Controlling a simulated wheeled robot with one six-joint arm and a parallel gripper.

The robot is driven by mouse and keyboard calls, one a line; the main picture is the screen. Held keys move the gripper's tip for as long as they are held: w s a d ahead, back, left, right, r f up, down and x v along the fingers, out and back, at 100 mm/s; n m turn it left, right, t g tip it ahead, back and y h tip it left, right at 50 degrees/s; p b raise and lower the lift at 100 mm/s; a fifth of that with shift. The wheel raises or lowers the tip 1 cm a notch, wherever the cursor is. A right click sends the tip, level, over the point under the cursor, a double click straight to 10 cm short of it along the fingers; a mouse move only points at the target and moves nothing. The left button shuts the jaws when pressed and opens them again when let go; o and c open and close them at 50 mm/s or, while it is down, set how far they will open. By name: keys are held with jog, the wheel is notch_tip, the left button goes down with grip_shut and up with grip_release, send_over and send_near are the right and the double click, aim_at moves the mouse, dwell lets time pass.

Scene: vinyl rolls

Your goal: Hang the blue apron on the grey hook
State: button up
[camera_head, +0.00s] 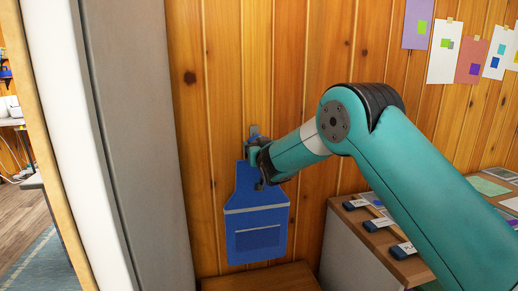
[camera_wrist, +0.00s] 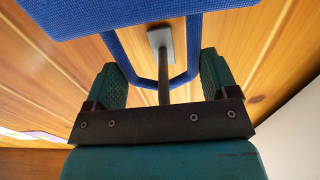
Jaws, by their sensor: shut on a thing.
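The blue apron (camera_head: 257,215) hangs upright against the wood wall, with a light band and a pocket. My gripper (camera_head: 257,160) is at its neck loop, just below the grey hook (camera_head: 254,131). The hook's grey plate (camera_wrist: 160,40) and dark rod show inside the loop's outline. The rod crosses the loop's lower strand and appears to pass through the loop. My gripper's palm hides the rod's tip.
A wooden surface (camera_head: 262,277) is below the apron. A grey panel (camera_head: 141,130) stands at the left. A counter (camera_head: 385,240) with several dark, labelled items is at the right, partly behind my arm. Papers hang on the upper right wall.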

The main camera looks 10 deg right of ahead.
jog(key=o, duration=1.4)
jog(key=shift+f, duration=0.15)
jog(key=shift+o, duration=0.2)
jog(key=s+a+f+n+g+y+b, duration=0.1)
jog(key=s+g, duration=0.5)
jog(key=s, duration=1.2)
jog(key=s+a+f+n+g+y+b, duration=0.1)
jog(key=s+g, duration=0.5)
jog(key=s, duration=1.1)
jog(key=s+a+f+n+g+y+b, duration=0.1)
jog(key=s+n+g, duration=0.4)
jog(key=s, duration=1.3)
jog(key=shift+s+a+f+g+y+b, duration=0.4)
jog(key=shift+a+g+y, duration=0.2)
jog(key=shift+a, duration=0.2)
jog(key=shift+w, duration=0.1)
